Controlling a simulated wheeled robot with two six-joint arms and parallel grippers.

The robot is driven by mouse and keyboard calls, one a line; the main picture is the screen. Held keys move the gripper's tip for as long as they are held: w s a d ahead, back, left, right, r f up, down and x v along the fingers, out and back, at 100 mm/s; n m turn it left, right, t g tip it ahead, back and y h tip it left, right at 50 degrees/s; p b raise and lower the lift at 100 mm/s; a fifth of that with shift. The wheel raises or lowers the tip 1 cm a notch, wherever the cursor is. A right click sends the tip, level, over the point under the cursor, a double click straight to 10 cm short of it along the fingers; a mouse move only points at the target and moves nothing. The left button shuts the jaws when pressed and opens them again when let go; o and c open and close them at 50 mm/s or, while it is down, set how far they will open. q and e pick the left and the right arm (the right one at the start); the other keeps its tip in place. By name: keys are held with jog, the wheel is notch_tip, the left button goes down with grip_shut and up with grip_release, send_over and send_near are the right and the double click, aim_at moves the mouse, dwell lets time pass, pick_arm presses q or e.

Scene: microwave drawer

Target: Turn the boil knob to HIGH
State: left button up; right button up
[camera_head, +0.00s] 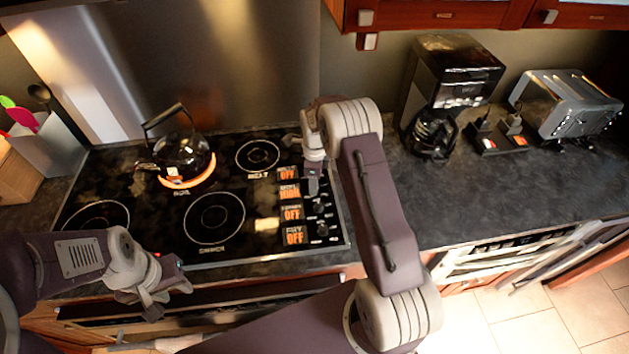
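The boil knob's display (290,192) is second from the back in the column at the right of the cooktop (150,240) and seems to read HIGH. The other displays there read OFF. The burner labelled BOIL glows orange under a black kettle (183,154). My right gripper (313,187) points down over the back of the knob column and hides the boil knob; whether it touches the knob or is shut cannot be told. Two dark knobs (321,230) show nearer the front. My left gripper (168,300) is in front of the cooktop, empty, with its fingers apart.
A coffee maker (455,75) and a toaster (568,103) stand on the counter at the right. A utensil holder (50,145) is at the back left. Cabinets (440,14) hang above.

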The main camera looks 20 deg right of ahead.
jog(key=shift+r, duration=0.4)
notch_tip(320, 180, up, 8)
jog(key=b, duration=0.1)
jog(key=shift+r+b, duration=0.15)
jog(key=shift+b, duration=0.2)
